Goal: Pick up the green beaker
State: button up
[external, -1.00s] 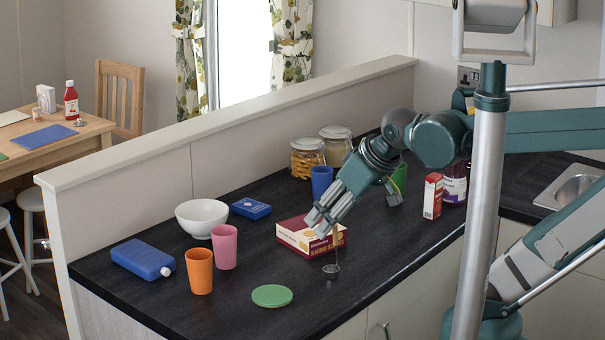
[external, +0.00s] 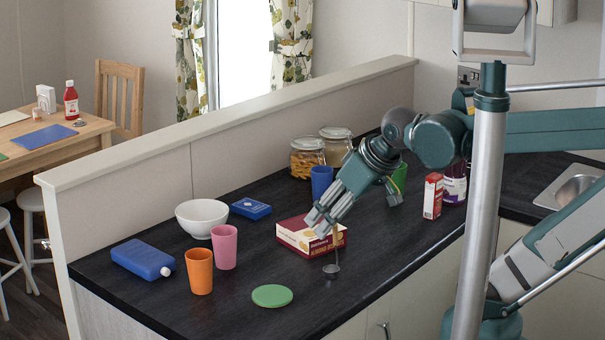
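The green beaker (external: 399,178) stands on the dark worktop behind my wrist, which hides much of it. My gripper (external: 322,222) points down and to the left over the front part of the worktop, in front of a red and cream box. It is away from the green beaker. A small metal utensil (external: 331,268) with a thin upright stem and a round end hangs just below my fingers, slightly above the worktop. My fingers appear closed on its stem, though the grip is small in view.
A blue beaker (external: 321,181), glass jars (external: 307,158), the red and cream box (external: 308,238) and a red carton (external: 432,196) are near my arm. A pink beaker (external: 224,247), orange beaker (external: 200,272), white bowl (external: 202,217) and green disc (external: 272,296) lie left.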

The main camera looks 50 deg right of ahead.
jog(key=o, duration=0.4)
jog(key=w+d+r+n+g+h+p, duration=0.1)
jog(key=w+d+r+n+p, duration=0.15)
jog(key=w+d, duration=0.2)
jog(key=w+d+r+n+h+p, duration=0.1)
jog(key=w+d+r+n+p, duration=0.15)
jog(key=d, duration=0.25)
jog(key=n+g+h+p, duration=0.2)
jog(key=n+g+p, duration=0.4)
jog(key=n+p, duration=0.75)
send_over(398, 177)
jog(key=w+a, duration=0.1)
jog(key=w, duration=0.1)
notch_tip(398, 177, down, 7)
jog(key=shift+f+m, duration=0.2)
jog(key=shift+m, duration=0.25)
